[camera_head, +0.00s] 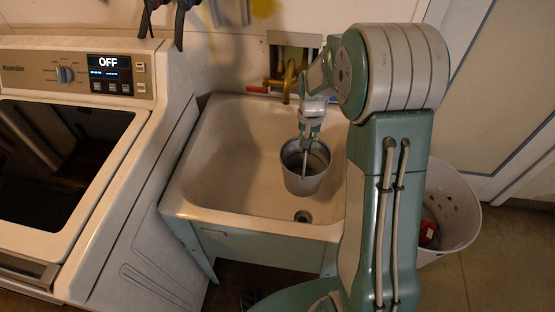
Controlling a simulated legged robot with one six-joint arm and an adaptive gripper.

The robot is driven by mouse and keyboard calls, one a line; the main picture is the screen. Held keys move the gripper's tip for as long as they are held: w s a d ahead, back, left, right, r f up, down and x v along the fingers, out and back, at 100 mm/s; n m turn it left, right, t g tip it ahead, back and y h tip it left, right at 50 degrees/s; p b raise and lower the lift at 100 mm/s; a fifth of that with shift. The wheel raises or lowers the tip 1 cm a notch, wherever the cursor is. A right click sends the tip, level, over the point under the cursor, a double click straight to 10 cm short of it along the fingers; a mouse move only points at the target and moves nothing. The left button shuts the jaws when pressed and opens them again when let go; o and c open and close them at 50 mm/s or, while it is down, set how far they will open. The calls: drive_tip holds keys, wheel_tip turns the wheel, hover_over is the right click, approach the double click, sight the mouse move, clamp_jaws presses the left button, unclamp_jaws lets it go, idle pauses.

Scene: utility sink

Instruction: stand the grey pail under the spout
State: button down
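The grey pail (306,184) is upright over the front right part of the white sink basin (218,160), behind the drain. I cannot tell whether its base touches the basin floor. My gripper (307,150) points down at the pail, and a thin part reaches inside its mouth. The fingers are too small and overlapped to show whether they are closed on the pail. The brass tap with its spout (287,84) is on the back wall, behind the pail; my arm hides part of it.
A white washing machine (140,180) with a display reading OFF stands close on the left. A white perforated basket (458,205) with something red inside is on the floor at the right. The left half of the basin is empty.

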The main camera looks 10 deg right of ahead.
drive_tip(key=w+a+f, duration=0.6)
drive_tip(key=w+f, duration=0.2)
drive_tip(key=f, duration=0.3)
drive_tip(key=shift+w+a+f, duration=0.3)
drive_tip(key=shift+w, duration=0.1)
drive_tip(key=c, duration=0.5)
unclamp_jaws()
drive_tip(key=shift+f, duration=0.15)
drive_tip(key=shift+c, duration=0.2)
